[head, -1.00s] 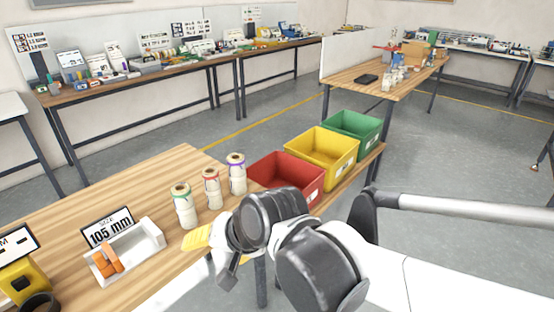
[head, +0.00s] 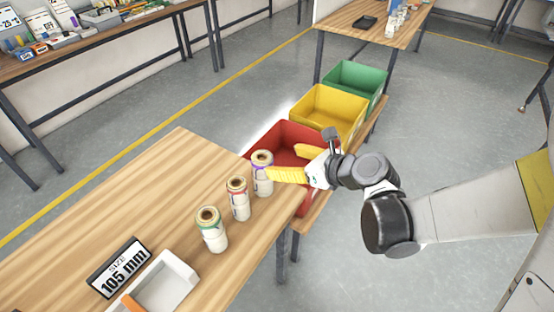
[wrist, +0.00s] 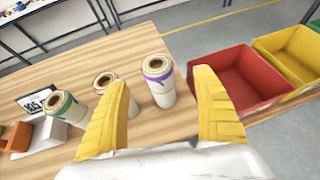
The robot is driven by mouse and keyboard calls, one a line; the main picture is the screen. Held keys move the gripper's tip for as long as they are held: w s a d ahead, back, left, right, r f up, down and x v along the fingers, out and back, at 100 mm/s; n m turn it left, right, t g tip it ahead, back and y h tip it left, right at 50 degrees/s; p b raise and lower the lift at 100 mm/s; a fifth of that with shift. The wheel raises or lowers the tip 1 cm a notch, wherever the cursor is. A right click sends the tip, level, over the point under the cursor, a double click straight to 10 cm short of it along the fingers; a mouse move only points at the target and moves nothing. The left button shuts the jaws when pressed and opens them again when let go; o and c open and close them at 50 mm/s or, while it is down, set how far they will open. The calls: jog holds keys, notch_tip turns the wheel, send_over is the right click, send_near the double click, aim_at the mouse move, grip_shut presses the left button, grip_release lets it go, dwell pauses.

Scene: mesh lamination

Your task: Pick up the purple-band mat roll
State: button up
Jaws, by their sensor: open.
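The purple-band mat roll (head: 262,175) stands upright on the wooden table near its right edge, at the far end of a row of three rolls. In the wrist view the purple-band roll (wrist: 158,84) appears between the two yellow fingers, beyond their tips or near them. My gripper (head: 286,163) is open and empty, with its fingers pointing left at the roll. The wrist view shows the open gripper (wrist: 160,88) too. The red-band roll (head: 238,199) and the green-band roll (head: 211,230) stand upright beside it.
The red bin (head: 291,132), yellow bin (head: 330,105) and green bin (head: 358,76) stand in a row beyond the table. A "105 mm" sign (head: 120,267) and a white tray (head: 185,277) are at the near left. The table's left part is clear.

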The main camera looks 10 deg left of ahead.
aim_at(265, 158)
jog(key=b+x, duration=0.1)
jog(key=x, duration=0.2)
jog(key=b+x, duration=0.1)
jog(key=x, duration=0.2)
jog(key=b+x, duration=0.1)
jog(key=x, duration=0.3)
jog(key=shift+s+a+b, duration=0.15)
jog(key=shift+s+b, duration=0.15)
jog(key=shift+r, duration=0.1)
jog(key=c, duration=1.5)
